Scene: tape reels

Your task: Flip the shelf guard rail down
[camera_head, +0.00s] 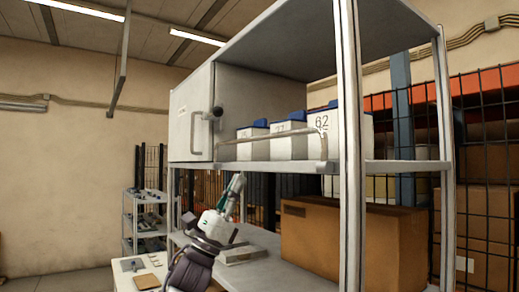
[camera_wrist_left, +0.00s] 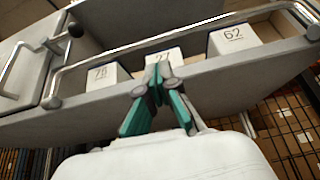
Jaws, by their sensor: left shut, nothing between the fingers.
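The guard rail (camera_head: 275,138) is a thin grey bar along the front edge of the upper shelf (camera_head: 270,166). It stands raised, crossing in front of the boxes. In the left wrist view the rail (camera_wrist_left: 175,41) runs above the shelf's front face, with bent ends at pivots on the left and right. My left gripper (camera_head: 238,178) is below the shelf's front edge, pointing up. In the left wrist view its teal fingers (camera_wrist_left: 158,80) are shut and empty. Their tips overlap the shelf face below the middle box and appear apart from the rail. My right gripper is not in view.
White numbered boxes (camera_head: 320,123) stand behind the rail. A cabinet door (camera_head: 191,118) with a handle is left of them. A cardboard box (camera_head: 350,240) sits on the lower shelf. A grey post (camera_head: 349,150) rises at the right. Open floor lies at the left.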

